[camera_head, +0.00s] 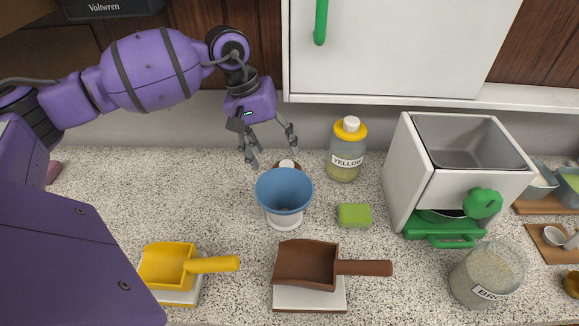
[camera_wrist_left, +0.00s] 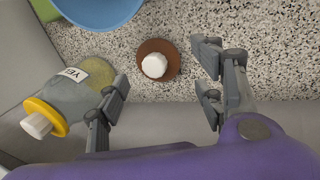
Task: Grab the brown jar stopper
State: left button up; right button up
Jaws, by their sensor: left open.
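The brown jar stopper, a brown disc with a white knob, lies on the speckled counter. In the head view the stopper (camera_head: 287,164) shows just behind the blue funnel-like bowl, which hides its front part. In the left wrist view the whole stopper (camera_wrist_left: 171,57) shows, knob up. My left gripper (camera_head: 272,152) is open and empty, pointing down above and slightly behind the stopper. In the wrist view its fingers (camera_wrist_left: 162,82) are spread wide, and the stopper lies between and beyond their tips, apart from both. My right gripper is not in view.
A yellow-lidded jar (camera_head: 346,152) stands right of the stopper. The blue bowl (camera_head: 284,190) on a white base is close in front. A green block (camera_head: 354,215), yellow scoop (camera_head: 165,266), brown scoop (camera_head: 308,264), white machine (camera_head: 410,170) and brown-labelled jar (camera_head: 487,274) stand around.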

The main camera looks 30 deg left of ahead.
aim_at(282, 163)
pick_arm(q)
jog(key=x, duration=0.3)
jog(key=p+x, duration=0.1)
jog(key=x, duration=0.1)
jog(key=shift+w+f, duration=0.15)
jog(key=shift+w, duration=0.25)
jog(key=shift+c, duration=0.2)
jog(key=c, duration=0.8)
